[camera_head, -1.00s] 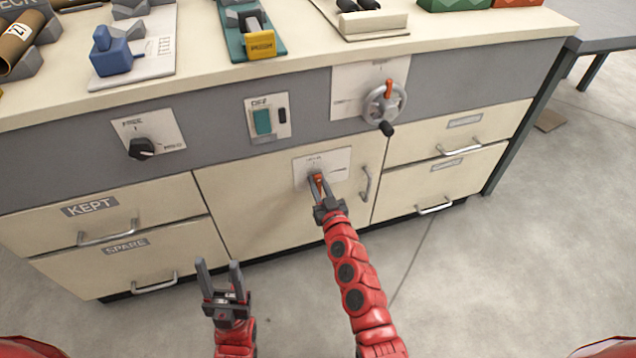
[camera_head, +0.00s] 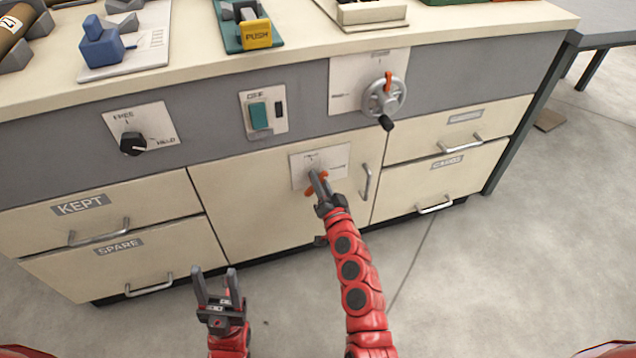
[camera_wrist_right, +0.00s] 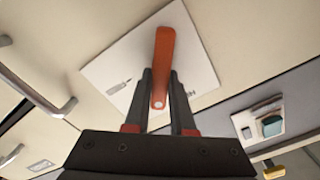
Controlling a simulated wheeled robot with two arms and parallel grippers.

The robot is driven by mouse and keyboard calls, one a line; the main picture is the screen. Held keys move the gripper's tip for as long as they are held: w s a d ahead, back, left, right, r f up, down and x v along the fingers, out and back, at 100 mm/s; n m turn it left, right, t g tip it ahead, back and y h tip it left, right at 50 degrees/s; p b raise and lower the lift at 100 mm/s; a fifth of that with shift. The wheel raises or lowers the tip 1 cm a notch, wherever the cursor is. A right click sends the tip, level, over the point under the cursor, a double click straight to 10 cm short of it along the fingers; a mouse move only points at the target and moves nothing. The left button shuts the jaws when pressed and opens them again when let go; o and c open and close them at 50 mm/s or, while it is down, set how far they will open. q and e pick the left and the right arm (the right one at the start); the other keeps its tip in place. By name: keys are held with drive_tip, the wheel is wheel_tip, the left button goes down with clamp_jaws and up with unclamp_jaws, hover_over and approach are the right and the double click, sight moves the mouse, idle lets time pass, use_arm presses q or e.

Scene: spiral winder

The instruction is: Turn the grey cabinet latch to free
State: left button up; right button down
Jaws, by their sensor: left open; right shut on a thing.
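The cabinet latch has an orange handle (camera_head: 310,191) on a white label plate (camera_head: 334,165) on the middle cabinet door. The plate's print is too small to read in the head view. My right gripper (camera_head: 317,178) is at the latch with its fingers on either side of the handle and hides much of it. In the right wrist view the orange handle (camera_wrist_right: 163,62) runs between the two fingers of the right gripper (camera_wrist_right: 162,92), over the plate (camera_wrist_right: 197,65). My left gripper (camera_head: 214,283) is open and empty, low in front of the drawers.
A door pull (camera_head: 366,183) stands just right of the latch. Above are a handwheel (camera_head: 384,98), a green switch (camera_head: 259,115) and a black knob (camera_head: 133,144). Drawers with pulls flank the door. The floor around my left gripper is clear.

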drive_tip(key=m, duration=0.4)
drive_tip(key=m+b, duration=0.1)
drive_tip(key=shift+d+f+m, duration=0.25)
drive_tip(key=shift+f+m, duration=0.1)
drive_tip(key=shift+m, duration=0.05)
drive_tip(key=m, duration=0.4)
drive_tip(key=shift+f+m+b, duration=0.2)
drive_tip(key=shift+m+b, duration=0.1)
drive_tip(key=c, duration=0.8)
unclamp_jaws()
drive_tip(key=shift+w, duration=0.1)
drive_tip(key=shift+o, duration=0.2)
drive_tip(key=p+v, duration=0.2)
drive_tip(key=v, duration=1.5)
drive_tip(key=shift+s, duration=0.2)
